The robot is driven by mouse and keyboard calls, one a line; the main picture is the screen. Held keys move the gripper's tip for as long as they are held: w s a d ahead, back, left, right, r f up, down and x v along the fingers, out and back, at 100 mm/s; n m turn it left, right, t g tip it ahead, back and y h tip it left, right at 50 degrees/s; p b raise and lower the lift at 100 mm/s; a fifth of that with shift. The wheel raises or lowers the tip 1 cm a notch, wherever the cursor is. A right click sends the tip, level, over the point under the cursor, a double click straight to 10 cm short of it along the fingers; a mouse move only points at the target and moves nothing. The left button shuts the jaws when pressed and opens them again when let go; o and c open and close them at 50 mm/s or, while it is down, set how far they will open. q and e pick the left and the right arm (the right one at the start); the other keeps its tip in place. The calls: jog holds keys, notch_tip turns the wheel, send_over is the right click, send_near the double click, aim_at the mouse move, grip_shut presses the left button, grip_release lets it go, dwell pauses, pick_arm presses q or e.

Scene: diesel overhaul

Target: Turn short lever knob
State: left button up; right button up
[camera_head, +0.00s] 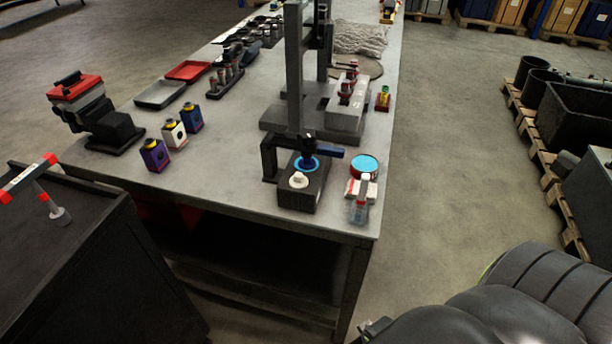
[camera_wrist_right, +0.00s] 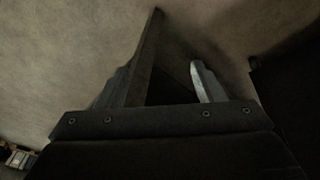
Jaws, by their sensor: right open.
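A dark box-shaped fixture (camera_head: 313,196) stands near the front right corner of the workbench. On its top are a blue ring with a dark knob (camera_head: 307,163), a short blue lever (camera_head: 330,152) pointing right, and a white round knob (camera_head: 299,180). I cannot tell for certain which part is the short lever knob. My right gripper (camera_wrist_right: 176,40) is open and empty over the floor in the right wrist view. In the head view my right arm fills the lower right, away from the fixture, below and right of the bench. My left gripper is not in view.
A round blue-topped tin (camera_head: 364,166) and a small clear bottle (camera_head: 358,211) stand right of the fixture. A tall press frame (camera_head: 295,80) rises behind it. Several small bottles (camera_head: 174,133) stand left. Bare bench top lies between them and the fixture.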

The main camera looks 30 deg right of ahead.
aim_at(306, 130)
jog(key=w+r+n+t+h+p, duration=0.1)
jog(key=w+r+n+p, duration=0.15)
jog(key=r, duration=1.15)
jog(key=w+r+n+t+h+p, duration=0.1)
jog(key=w+r+p, duration=0.15)
jog(key=r, duration=1.05)
jog(key=w+d+r+n+t+h+p, duration=0.1)
jog(key=w+d+r+n+t+h, duration=0.1)
jog(key=w+r+n+t+h, duration=0.25)
jog(key=w+d+r+n+t+h, duration=0.1)
jog(key=w+d+r+n, duration=0.1)
jog(key=w+r+n, duration=0.35)
jog(key=w+a+r+n+t, duration=0.25)
jog(key=w+n, duration=0.25)
jog(key=n, duration=0.4)
jog(key=w+a+r+n+t, duration=0.2)
jog(key=w+a+n+t, duration=0.15)
jog(key=n, duration=0.55)
jog(key=shift+m+y, duration=0.25)
jog(key=x, duration=0.6)
jog(key=p+x, duration=0.1)
jog(key=x, duration=0.5)
jog(key=p+x, duration=0.1)
jog(key=x, duration=0.5)
jog(key=shift+d+f, duration=0.35)
jog(key=shift+d, duration=0.05)
